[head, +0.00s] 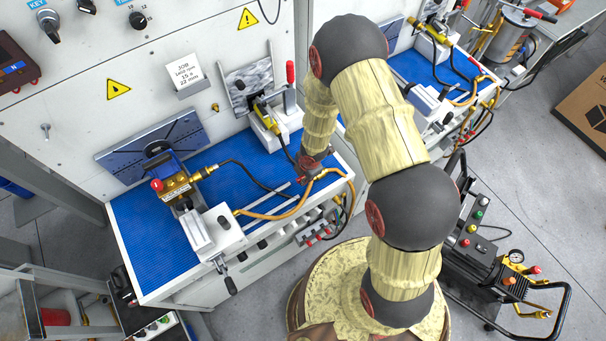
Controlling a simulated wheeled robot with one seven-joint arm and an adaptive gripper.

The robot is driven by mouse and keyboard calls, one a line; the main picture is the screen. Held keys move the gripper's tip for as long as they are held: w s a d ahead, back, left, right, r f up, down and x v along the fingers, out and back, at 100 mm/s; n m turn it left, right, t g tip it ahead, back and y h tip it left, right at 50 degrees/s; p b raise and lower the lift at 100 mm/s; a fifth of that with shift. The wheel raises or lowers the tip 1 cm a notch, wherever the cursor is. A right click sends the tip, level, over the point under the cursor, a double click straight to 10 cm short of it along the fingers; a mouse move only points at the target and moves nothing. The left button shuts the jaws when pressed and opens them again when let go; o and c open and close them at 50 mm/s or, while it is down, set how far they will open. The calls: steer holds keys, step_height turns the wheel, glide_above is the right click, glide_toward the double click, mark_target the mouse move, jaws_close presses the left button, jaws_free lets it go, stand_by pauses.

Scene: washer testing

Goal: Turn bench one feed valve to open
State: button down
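A workbench with a blue ribbed mat (150,232) stands left of centre in the head view. A yellow hose (268,217) runs along its front right to brass fittings near the bench's right edge. My arm reaches over from the right, and my gripper (309,166) is small and dark, low over that corner beside the hose fittings. The fingers are too small and partly hidden to tell open from shut, or whether they touch anything. I cannot pick out the feed valve's handle for certain. A row of fittings with red parts (318,232) is on the bench front below.
A brass pump head (178,187) and a white clamp block (212,232) stand on the mat. A second blue-matted bench (432,72) is at upper right. A black wheeled cart (478,262) stands at right. A cardboard box (585,110) is at far right.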

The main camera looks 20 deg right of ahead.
steer(key=c, duration=1.7)
jaws_free()
steer(key=shift+r, duration=0.1)
steer(key=shift+s+d+r, duration=0.1)
steer(key=shift+s+r, duration=0.15)
steer(key=shift+r, duration=0.95)
steer(key=shift+s+d+r, duration=0.1)
steer(key=shift+s+r, duration=0.1)
steer(key=shift+r, duration=0.95)
steer(key=shift+s+d+r, duration=0.1)
steer(key=shift+s+r, duration=0.15)
steer(key=shift+r, duration=0.95)
